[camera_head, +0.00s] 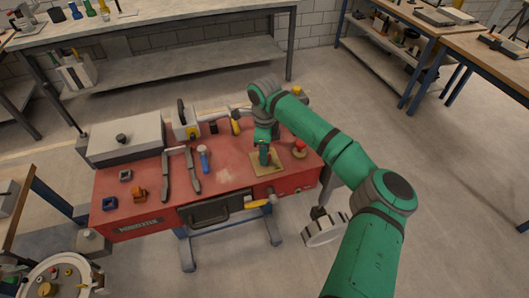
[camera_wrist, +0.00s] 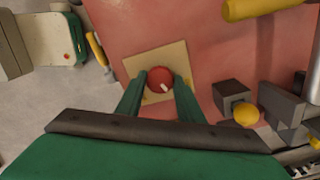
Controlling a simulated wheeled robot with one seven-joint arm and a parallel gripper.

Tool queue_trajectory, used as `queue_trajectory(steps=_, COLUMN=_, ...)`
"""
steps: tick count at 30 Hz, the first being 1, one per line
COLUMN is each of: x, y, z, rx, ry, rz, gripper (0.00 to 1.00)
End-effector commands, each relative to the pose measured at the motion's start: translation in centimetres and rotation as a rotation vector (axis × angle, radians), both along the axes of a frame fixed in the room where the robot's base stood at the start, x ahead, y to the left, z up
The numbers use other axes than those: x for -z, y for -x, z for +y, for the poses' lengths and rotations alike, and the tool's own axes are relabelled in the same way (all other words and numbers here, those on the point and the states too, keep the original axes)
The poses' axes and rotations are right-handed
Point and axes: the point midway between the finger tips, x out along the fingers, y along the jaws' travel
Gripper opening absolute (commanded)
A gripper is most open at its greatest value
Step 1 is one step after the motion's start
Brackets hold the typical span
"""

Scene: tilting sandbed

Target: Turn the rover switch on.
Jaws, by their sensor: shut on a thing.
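The rover switch appears to be a round red knob (camera_wrist: 159,76) with a short white mark, set on a square tan plate (camera_wrist: 133,64). The white mark points toward the lower right in the wrist view. My gripper (camera_wrist: 160,82) has its two green fingers on either side of the knob and is shut on it. In the head view the tan plate (camera_head: 257,172) lies on the red bench top, and my gripper (camera_head: 265,158) points down over it. There the knob is hidden by my fingers. I cannot tell whether the switch is on or off.
The red bench (camera_head: 225,178) carries a grey box (camera_head: 125,138), dark-handled tools (camera_head: 167,175), a blue-handled tool (camera_head: 204,158) and an orange block (camera_head: 139,193). Another red knob (camera_head: 300,146) stands right of the plate. The bench top left of the plate is partly clear.

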Motion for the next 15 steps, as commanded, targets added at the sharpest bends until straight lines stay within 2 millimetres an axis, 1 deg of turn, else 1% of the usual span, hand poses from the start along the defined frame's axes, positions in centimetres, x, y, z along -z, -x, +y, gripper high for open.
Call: queue_trajectory(steps=15, x=-0.1, y=-0.03, z=-0.21, rx=0.493, ry=0.002, rz=-0.002, gripper=0.12)
